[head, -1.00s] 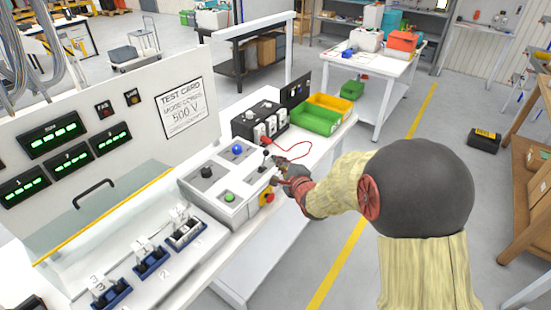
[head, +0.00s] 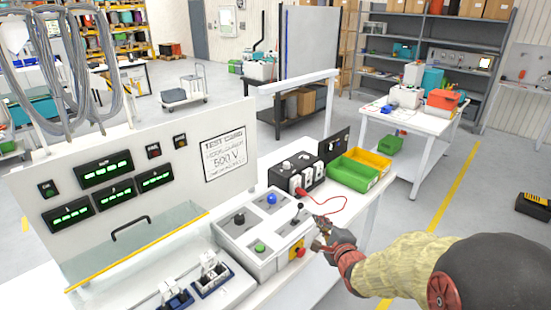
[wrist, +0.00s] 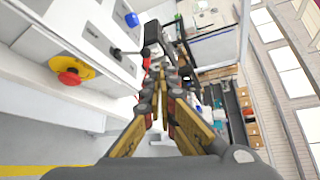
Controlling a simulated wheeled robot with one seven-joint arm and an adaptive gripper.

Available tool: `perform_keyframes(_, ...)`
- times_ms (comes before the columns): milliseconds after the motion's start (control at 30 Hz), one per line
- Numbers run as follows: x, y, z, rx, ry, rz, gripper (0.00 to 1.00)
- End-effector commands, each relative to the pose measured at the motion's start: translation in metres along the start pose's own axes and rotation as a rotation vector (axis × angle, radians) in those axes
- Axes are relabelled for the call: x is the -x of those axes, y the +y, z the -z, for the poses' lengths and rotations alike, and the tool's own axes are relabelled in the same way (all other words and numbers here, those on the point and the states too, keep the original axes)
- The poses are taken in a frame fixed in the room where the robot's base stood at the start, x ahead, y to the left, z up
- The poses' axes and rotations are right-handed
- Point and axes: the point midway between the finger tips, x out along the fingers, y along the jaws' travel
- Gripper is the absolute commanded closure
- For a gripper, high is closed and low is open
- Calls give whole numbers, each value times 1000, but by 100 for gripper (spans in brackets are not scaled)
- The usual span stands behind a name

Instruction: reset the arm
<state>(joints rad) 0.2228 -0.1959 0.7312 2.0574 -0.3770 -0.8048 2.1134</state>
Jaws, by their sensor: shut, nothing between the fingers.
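My gripper (head: 322,232) is at the right side of the grey control box (head: 242,251), near the black lever (head: 299,210) on its top. In the wrist view its fingers (wrist: 161,88) come together with nothing between them. The red emergency button on its yellow base (wrist: 72,72) is at the left of the wrist view, apart from the fingers. My forearm reaches in from the lower right of the head view.
A black test unit with white sockets (head: 297,178) and a red lead stands behind the control box. A green bin (head: 352,174) and a yellow bin (head: 381,164) are beside it. Clear floor (head: 419,205) lies right of the bench.

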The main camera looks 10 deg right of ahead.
Motion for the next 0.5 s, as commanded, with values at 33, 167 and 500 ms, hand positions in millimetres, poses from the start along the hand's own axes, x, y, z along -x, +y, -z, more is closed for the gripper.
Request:
perform_keyframes(33,0,0,0,26,1,-2,100)
perform_keyframes(167,1,18,12,194,36,-70,100)
perform_keyframes(500,68,108,71,860,92,-609,100)
